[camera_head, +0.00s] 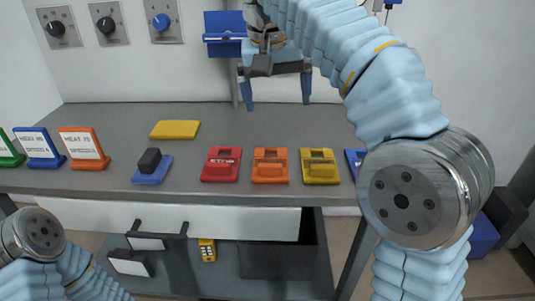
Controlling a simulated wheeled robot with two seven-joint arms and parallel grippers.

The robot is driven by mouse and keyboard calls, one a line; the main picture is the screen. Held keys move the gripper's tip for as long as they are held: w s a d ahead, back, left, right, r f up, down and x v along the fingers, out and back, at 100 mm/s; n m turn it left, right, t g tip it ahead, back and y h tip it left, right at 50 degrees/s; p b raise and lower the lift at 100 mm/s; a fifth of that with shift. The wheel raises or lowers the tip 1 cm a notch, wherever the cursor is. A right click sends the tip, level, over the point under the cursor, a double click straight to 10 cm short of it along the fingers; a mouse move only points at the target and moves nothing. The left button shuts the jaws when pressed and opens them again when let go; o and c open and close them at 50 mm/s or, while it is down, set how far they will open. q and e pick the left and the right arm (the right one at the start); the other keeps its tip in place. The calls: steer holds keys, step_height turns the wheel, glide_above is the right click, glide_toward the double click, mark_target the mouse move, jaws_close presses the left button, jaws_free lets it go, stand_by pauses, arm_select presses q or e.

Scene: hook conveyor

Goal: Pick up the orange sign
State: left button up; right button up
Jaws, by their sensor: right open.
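An orange-framed sign (84,147) with a white lettered face stands at the left of the grey table, beside a blue-framed one. A flat orange block (270,165) with a raised grip lies near the front middle, between a red block and a yellow block. My right gripper (277,100) is open and empty, its two blue fingers pointing down, above the back of the table and apart from both orange things. My left arm shows at the bottom left, but its gripper is out of view.
A blue-framed sign (40,147) and a green one (9,149) stand at the far left. A red block (221,164), a yellow block (319,166) and a blue block with a dark top (152,167) line the front. A yellow plate (175,129) lies behind.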

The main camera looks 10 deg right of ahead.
steer(key=s+a+g+y, duration=0.2)
steer(key=s, duration=0.2)
steer(key=b, duration=0.2)
glide_above(270, 166)
steer(key=shift+m, duration=0.4)
step_height(270, 166, down, 8)
steer(key=shift+s+r, duration=0.1)
steer(key=shift+r, duration=0.1)
steer(key=shift+f+b, duration=0.75)
steer(key=shift+f, duration=2.35)
steer(key=c, duration=1)
steer(key=shift+o, duration=0.2)
